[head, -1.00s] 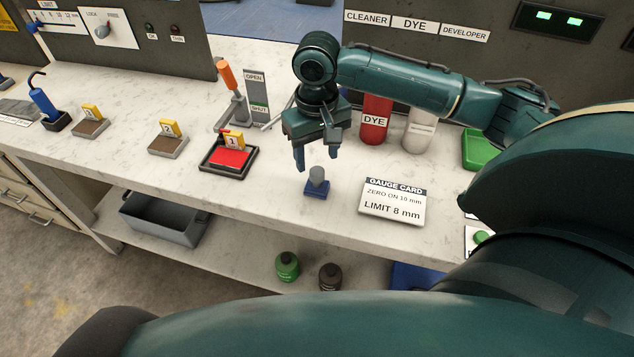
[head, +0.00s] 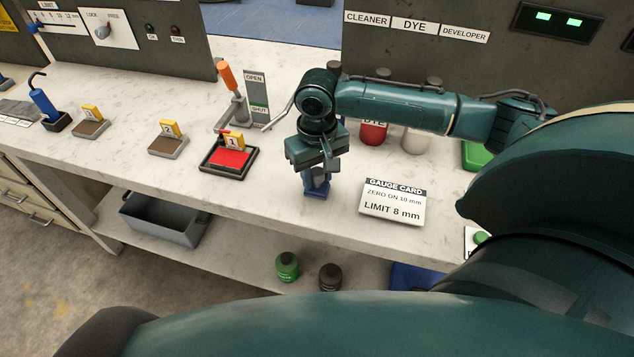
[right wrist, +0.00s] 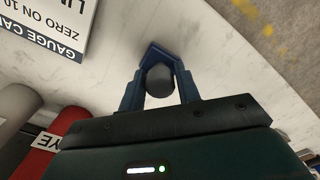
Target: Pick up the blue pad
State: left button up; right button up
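The blue pad (head: 316,194) is a small blue block with a grey knob on top. It rests on the white bench, left of the gauge card. My right gripper (head: 317,178) points down over it, with its blue fingers on either side of the knob. In the right wrist view the dark round knob (right wrist: 159,80) sits between the two fingers (right wrist: 160,92), which look open with little gap. The pad's base (right wrist: 152,52) shows behind the knob, partly hidden by it and the fingers. My left gripper is not in view.
The gauge card (head: 393,202) lies just right of the pad. A black-rimmed red pad tray (head: 205,168) with a yellow tag 1 is to the left. The red dye bottle (head: 373,134) and a white bottle (head: 414,141) stand behind my arm. The bench's front edge is close.

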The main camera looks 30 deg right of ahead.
aim_at(316, 171)
jog(key=c, duration=0.6)
jog(key=shift+o, duration=0.2)
notch_tip(316, 171, up, 10)
jog(key=shift+r, duration=0.1)
jog(key=o, duration=0.5)
jog(key=c, duration=0.4)
